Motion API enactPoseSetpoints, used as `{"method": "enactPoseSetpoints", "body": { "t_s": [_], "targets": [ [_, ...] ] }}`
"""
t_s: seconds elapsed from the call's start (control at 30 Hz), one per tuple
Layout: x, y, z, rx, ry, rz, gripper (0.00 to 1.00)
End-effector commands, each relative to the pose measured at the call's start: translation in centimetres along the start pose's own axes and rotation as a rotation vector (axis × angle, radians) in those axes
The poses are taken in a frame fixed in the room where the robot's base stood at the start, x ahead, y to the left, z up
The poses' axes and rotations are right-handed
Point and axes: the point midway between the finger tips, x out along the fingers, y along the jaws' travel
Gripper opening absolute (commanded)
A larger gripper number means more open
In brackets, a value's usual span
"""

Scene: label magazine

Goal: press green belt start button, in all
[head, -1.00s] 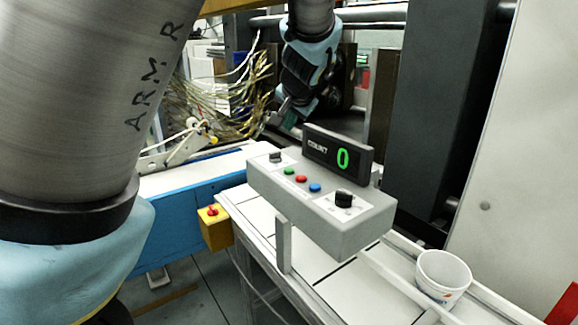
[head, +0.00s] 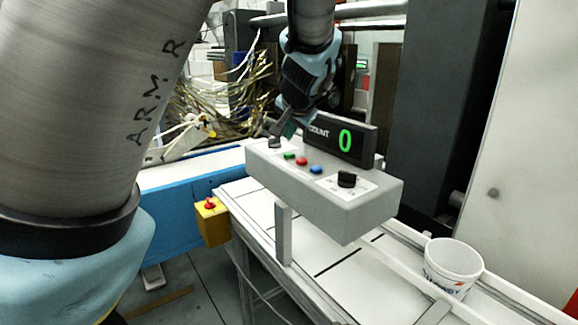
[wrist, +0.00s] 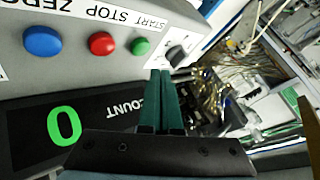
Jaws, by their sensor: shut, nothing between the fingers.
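The green start button (head: 289,156) sits on the grey control box (head: 352,207), left of the red stop button (head: 302,161) and the blue zero button (head: 316,169). In the wrist view the green button (wrist: 140,46) lies under the START label, just beyond my fingertips. My gripper (wrist: 161,72) has its green fingers together with nothing between them. In the head view my gripper (head: 284,134) hangs over the back left of the box, near the left black knob (head: 275,143). Whether the fingertips touch the box is unclear.
A count display (head: 341,139) reading 0 stands along the box's back edge, close to my gripper. A right black knob (head: 347,179) sits on the box. The white belt (head: 335,262), a white cup (head: 452,267) and a yellow box with a red button (head: 211,220) are nearby.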

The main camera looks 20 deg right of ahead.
Motion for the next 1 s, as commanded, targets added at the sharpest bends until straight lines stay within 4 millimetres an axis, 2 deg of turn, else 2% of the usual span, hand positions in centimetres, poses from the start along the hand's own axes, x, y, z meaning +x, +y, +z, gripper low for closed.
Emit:
{"method": "enactPoseSetpoints", "body": {
  "t_s": [0.03, 0.2, 1.0],
  "targets": [
    [0.61, 0.37, 0.45, 0.000, -0.001, -0.002, 0.00],
    [1.20, 0.81, 0.83, 0.000, 0.001, -0.001, 0.00],
    [1.19, 0.83, 0.85, 0.000, 0.000, -0.001, 0.00]
  ]
}}
